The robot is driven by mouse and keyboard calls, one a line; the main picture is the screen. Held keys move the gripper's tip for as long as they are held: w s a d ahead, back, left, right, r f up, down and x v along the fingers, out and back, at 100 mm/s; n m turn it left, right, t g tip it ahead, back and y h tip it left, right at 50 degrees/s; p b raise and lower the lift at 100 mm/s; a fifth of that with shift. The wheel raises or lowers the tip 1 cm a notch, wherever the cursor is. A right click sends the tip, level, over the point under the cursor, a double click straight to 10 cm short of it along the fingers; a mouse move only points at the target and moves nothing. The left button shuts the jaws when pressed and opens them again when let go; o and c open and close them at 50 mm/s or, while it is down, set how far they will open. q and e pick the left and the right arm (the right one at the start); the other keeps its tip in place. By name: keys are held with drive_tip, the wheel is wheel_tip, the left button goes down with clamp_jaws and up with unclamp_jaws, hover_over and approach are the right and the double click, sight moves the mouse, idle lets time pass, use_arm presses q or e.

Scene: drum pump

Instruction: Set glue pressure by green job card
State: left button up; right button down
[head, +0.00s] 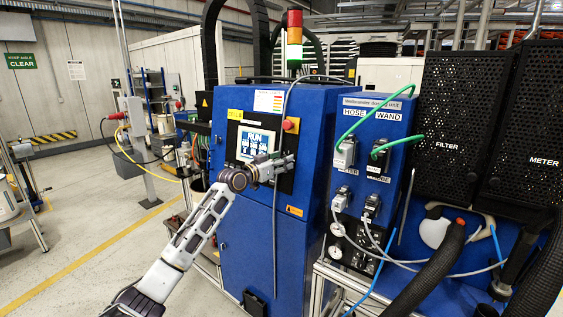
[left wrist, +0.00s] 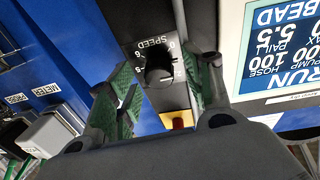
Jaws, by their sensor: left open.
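The blue cabinet (head: 250,240) carries a control screen (head: 257,142) reading RUN. In the left wrist view the tilted screen (left wrist: 288,50) shows BEAD and 5.5, with PAIL, HOSE and PUMP rows. A black knob (left wrist: 158,72) sits on a dial labelled SPEED. My left gripper (head: 284,163) is at the cabinet front by the screen's lower right. In the left wrist view it is open (left wrist: 166,75), with green-padded fingers on either side of the knob; I cannot tell whether they touch it. In the head view the gripper hides the knob. I cannot make out a green job card. My right gripper is out of view.
A red button (head: 291,125) on a yellow plate sits above the gripper. A hose and wand panel (head: 372,110) with grey connectors and cables stands to the right. Black mesh boxes (head: 460,130) and thick hoses fill the far right. The floor (head: 80,235) at left is partly clear.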

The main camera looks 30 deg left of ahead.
use_arm(q)
drive_tip(key=shift+w, duration=0.15)
drive_tip(key=c, duration=1)
